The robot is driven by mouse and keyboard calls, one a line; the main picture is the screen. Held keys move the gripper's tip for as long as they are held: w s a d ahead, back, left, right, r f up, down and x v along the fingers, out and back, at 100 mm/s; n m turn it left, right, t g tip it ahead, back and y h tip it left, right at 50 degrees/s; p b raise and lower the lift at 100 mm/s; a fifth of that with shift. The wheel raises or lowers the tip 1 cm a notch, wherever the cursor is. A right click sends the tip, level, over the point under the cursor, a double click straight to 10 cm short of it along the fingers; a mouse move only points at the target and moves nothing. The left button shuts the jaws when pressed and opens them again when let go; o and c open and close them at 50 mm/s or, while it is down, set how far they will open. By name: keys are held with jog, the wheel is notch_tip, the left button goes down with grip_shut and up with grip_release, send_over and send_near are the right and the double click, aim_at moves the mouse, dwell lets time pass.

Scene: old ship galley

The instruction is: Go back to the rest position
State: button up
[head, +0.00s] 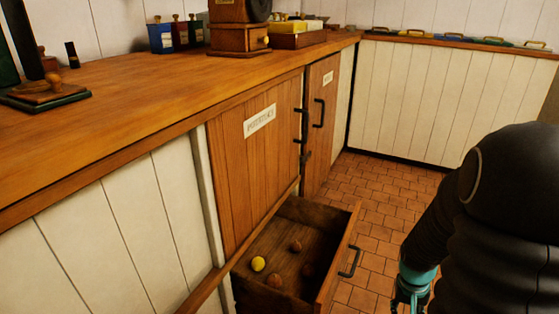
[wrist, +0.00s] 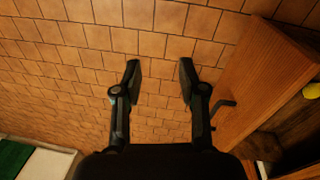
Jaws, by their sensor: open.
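My gripper (wrist: 158,80) shows in the wrist view with its two fingers apart and nothing between them, over the tiled floor. In the head view only its teal wrist part and a bit of it (head: 412,290) show at the bottom right edge, to the right of the open drawer. The wooden drawer (head: 335,262) is pulled out below the counter. It holds a yellow ball (head: 258,264) and several brown round items (head: 296,246). In the wrist view the drawer (wrist: 250,85) lies to the right of my fingers, apart from them, with its dark handle (wrist: 222,105) near the right finger.
A wooden counter (head: 130,105) runs along the left with boxes, jars and a wooden grinder (head: 240,38) on it. A labelled cabinet door (head: 322,120) is beyond the drawer. A white panelled unit (head: 440,100) stands at the back. The brick-tiled floor (head: 375,200) between is clear.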

jog(key=s+a+r+n+t+p, duration=0.1)
jog(key=s+a+r+t, duration=0.1)
jog(key=a+r, duration=0.4)
jog(key=s+a+r+n+t+y+p, duration=0.1)
jog(key=s+a+r, duration=0.3)
jog(key=r, duration=0.9)
jog(key=s+a+r+n+t+p, duration=0.2)
jog(key=s+a+r, duration=0.1)
jog(key=a+r, duration=0.5)
jog(key=shift+s+r+t, duration=0.2)
jog(key=shift+r+t, duration=0.2)
jog(key=shift+r, duration=0.5)
